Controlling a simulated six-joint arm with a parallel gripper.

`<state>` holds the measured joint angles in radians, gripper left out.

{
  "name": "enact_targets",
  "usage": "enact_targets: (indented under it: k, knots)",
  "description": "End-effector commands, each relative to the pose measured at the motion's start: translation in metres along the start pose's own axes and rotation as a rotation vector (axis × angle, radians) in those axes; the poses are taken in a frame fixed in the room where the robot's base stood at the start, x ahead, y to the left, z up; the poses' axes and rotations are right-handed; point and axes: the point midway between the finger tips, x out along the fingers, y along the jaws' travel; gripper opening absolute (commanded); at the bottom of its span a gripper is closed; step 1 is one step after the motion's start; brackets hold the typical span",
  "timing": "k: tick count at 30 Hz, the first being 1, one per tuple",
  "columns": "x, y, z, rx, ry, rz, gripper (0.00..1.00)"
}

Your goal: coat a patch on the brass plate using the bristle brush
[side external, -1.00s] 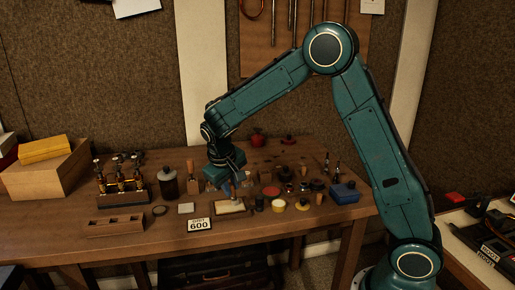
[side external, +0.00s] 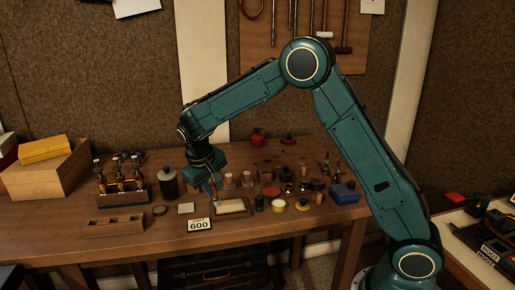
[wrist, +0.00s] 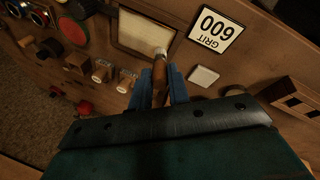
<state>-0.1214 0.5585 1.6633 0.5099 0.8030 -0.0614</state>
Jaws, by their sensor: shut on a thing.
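The brass plate (side external: 231,206) is a pale cream rectangle with a brownish rim, lying flat at the bench's front. It also shows at the top of the wrist view (wrist: 140,36). My gripper (wrist: 158,84), with blue fingers, is shut on the bristle brush (wrist: 159,68). The brush has a brown handle and a pale tip, which appears over the plate's edge nearest the 600 card. In the side view my gripper (side external: 211,184) points down by the plate's left end. I cannot tell whether the tip touches the plate, or whether any patch is coated.
A "GRIT 600" card (side external: 199,224) and a pale square block (side external: 186,208) lie left of the plate. Small jars, including a yellow-topped one (side external: 303,205), crowd the right. A dark brown bottle (side external: 169,183) and a slotted wooden block (side external: 114,225) stand further left.

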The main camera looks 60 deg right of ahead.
Motion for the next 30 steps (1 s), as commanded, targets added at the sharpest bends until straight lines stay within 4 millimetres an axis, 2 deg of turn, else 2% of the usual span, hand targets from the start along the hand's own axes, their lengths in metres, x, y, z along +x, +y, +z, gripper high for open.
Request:
enact_targets:
  k: [28, 30]
  knots:
    - [0.015, 0.070, 0.049, 0.000, -0.003, 0.000, 0.00]
    - [0.006, 0.070, 0.045, 0.000, 0.003, -0.001, 0.00]
